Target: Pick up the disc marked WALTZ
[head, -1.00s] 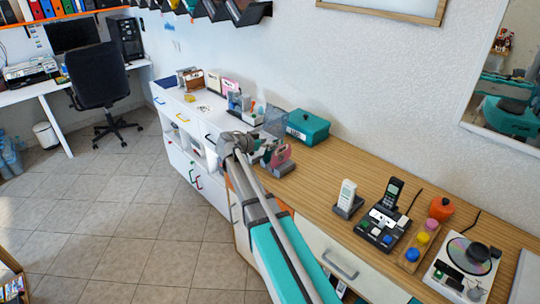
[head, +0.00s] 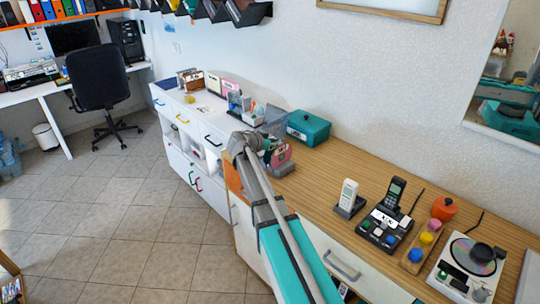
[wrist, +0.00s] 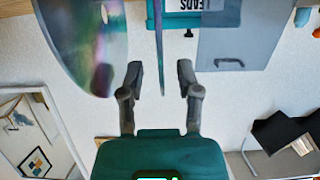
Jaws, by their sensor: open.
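In the wrist view my gripper (wrist: 162,78) is open, its two fingers apart. A thin disc seen edge-on (wrist: 159,40) stands between the fingers, its lower end reaching the fingertip level; I see no contact. A shiny iridescent disc (wrist: 88,40) is to the left, close to the left finger. No WALTZ marking is readable on either, so I cannot tell which disc is marked. In the head view my arm reaches to the sideboard's far end, beside a pink item (head: 281,155); my fingertips are hidden there.
A teal box (head: 308,127) stands behind, close to the wall; its label shows upside down in the wrist view (wrist: 190,6). A grey panel (wrist: 235,38) is right of the fingers.

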